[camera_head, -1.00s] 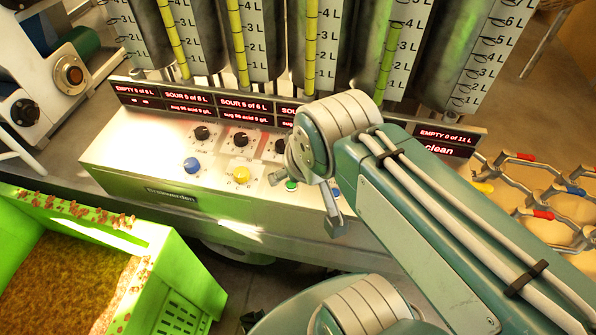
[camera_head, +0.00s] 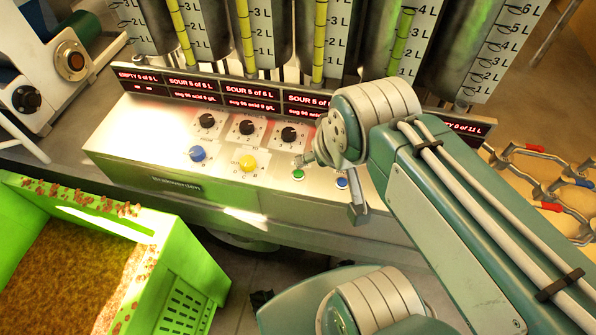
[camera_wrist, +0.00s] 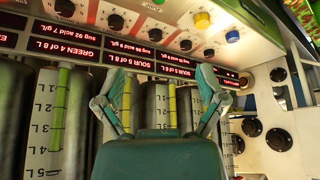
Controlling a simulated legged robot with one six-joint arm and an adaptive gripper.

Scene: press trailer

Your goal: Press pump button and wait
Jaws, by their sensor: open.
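I cannot read which one is the pump button. In the head view, my gripper (camera_head: 357,212) is mostly hidden by my wrist, with one finger showing at the panel's front, right of the green button. In the wrist view, inverted, my gripper (camera_wrist: 160,78) is open and empty, its fingers spread before the panel's displays. The yellow knob also shows there (camera_wrist: 202,20). Contact with the panel cannot be told.
Tall graduated tanks (camera_head: 287,40) stand behind the panel, above red displays (camera_head: 195,85). A green crate (camera_head: 185,265) of brownish material is at lower left. A machine with dials (camera_head: 60,75) stands at upper left. Metal racks with coloured grips (camera_head: 550,185) lie at right.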

